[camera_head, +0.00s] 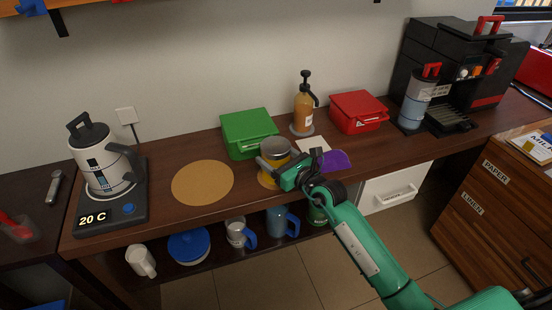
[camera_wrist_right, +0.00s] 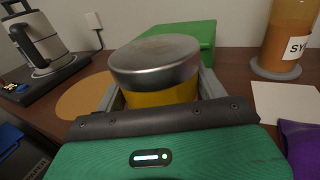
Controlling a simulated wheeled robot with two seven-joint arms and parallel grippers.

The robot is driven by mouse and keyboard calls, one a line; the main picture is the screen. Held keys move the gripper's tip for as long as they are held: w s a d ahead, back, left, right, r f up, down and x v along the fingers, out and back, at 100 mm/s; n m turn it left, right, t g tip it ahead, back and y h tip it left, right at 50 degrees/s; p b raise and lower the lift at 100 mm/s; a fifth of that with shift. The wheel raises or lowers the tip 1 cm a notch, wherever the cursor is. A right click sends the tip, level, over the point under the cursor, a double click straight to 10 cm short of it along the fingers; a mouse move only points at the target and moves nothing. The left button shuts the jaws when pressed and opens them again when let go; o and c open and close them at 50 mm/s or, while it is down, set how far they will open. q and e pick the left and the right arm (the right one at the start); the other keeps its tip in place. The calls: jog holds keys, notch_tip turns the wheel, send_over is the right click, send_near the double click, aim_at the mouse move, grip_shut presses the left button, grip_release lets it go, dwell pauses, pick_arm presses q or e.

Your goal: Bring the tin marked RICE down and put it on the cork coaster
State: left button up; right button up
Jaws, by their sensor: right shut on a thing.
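A yellow tin with a silver lid (camera_head: 275,147) is in my right gripper (camera_head: 274,168), above the front part of the wooden counter. In the right wrist view the tin (camera_wrist_right: 156,68) sits between the two grey fingers, lid up and about upright. Its label is hidden, so I cannot read RICE. A large round cork-coloured disc (camera_head: 203,183) lies bare on the counter to the left of the tin. A yellow-tan patch (camera_head: 267,181) shows just below the gripper; I cannot tell whether it is the tin's side or a coaster. My left gripper is out of view.
A green box (camera_head: 249,133) stands just behind the tin. A syrup pump bottle (camera_head: 304,108), red box (camera_head: 358,111) and purple cloth (camera_head: 335,160) are to the right. A kettle (camera_head: 103,160) stands far left. Mugs (camera_head: 282,221) sit on the shelf below.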

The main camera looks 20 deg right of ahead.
jog(key=shift+f, duration=0.15)
jog(key=o, duration=1)
